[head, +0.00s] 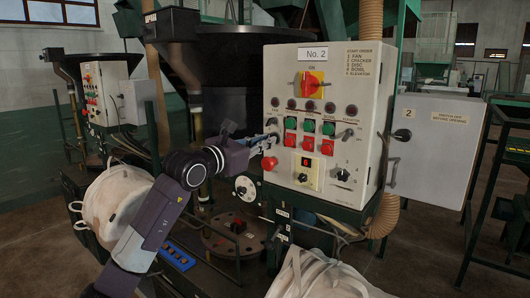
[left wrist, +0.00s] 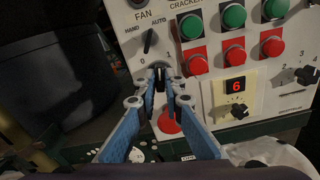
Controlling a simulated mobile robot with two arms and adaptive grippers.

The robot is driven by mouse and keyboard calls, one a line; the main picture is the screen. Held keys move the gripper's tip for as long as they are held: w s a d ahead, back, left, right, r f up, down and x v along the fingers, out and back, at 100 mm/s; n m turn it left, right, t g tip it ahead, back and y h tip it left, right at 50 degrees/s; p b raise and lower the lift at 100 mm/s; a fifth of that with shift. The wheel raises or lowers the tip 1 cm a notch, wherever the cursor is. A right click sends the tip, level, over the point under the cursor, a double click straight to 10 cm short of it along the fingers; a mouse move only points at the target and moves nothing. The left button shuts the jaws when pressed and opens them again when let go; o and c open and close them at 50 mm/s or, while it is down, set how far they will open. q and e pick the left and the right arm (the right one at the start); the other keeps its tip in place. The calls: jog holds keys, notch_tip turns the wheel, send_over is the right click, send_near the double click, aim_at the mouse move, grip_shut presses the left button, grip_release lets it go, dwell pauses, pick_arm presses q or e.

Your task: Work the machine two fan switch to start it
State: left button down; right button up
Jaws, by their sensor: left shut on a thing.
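The machine two control panel (head: 335,60), marked "No. 2", stands upright at the centre in the head view. My left gripper (head: 272,138) reaches its left edge from the left. In the left wrist view the blue fingers of this gripper (left wrist: 160,78) are closed together at the 0–1 fan switch (left wrist: 157,68), below the "FAN" label and the HAND/AUTO selector (left wrist: 148,41). The fingertips mostly hide the switch knob, so its setting is unclear. My right gripper is not in view.
A red mushroom button (head: 269,163) sits just below my left gripper. Green buttons (head: 291,123) and red buttons (head: 290,140) lie close to the right. A white bulk bag (head: 110,205) hangs at left, and another (head: 325,275) is below the panel. An open cabinet door (head: 435,150) is at right.

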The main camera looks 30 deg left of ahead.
pick_arm(q)
jog(key=shift+f+m+b, duration=0.1)
jog(key=shift+m+b, duration=0.95)
jog(key=shift+m, duration=0.65)
jog(key=c, duration=2)
grip_release()
jog(key=shift+c, duration=0.2)
jog(key=s, duration=1.2)
jog(key=shift+a, duration=0.45)
